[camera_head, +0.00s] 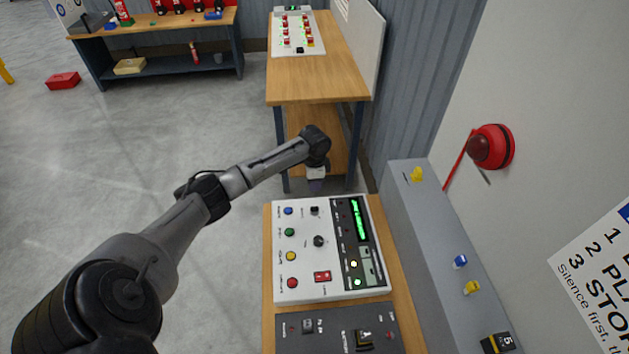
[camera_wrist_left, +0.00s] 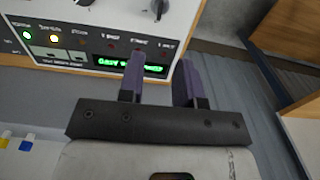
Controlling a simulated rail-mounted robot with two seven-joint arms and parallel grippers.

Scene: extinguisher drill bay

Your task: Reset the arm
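My left arm (camera_head: 205,200) reaches in from the lower left in the head view. Its gripper (camera_head: 316,186) hangs pointing down by the far edge of the white control panel (camera_head: 300,262). In the left wrist view the gripper (camera_wrist_left: 160,75) has its two purple-grey fingers apart, with nothing between them. The panel (camera_wrist_left: 110,15) shows behind the fingers there, with a lit green display (camera_wrist_left: 128,64) partly covered by one finger. I cannot tell from these views how far the fingertips are from the panel. My right gripper is in neither view.
The panel carries coloured buttons, a black knob (camera_head: 319,241) and a red switch (camera_head: 322,277). A dark panel (camera_head: 330,340) lies nearer. A grey ledge (camera_head: 430,240) with yellow and blue pieces runs along the right. A wooden table (camera_head: 318,85) stands behind; open floor lies left.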

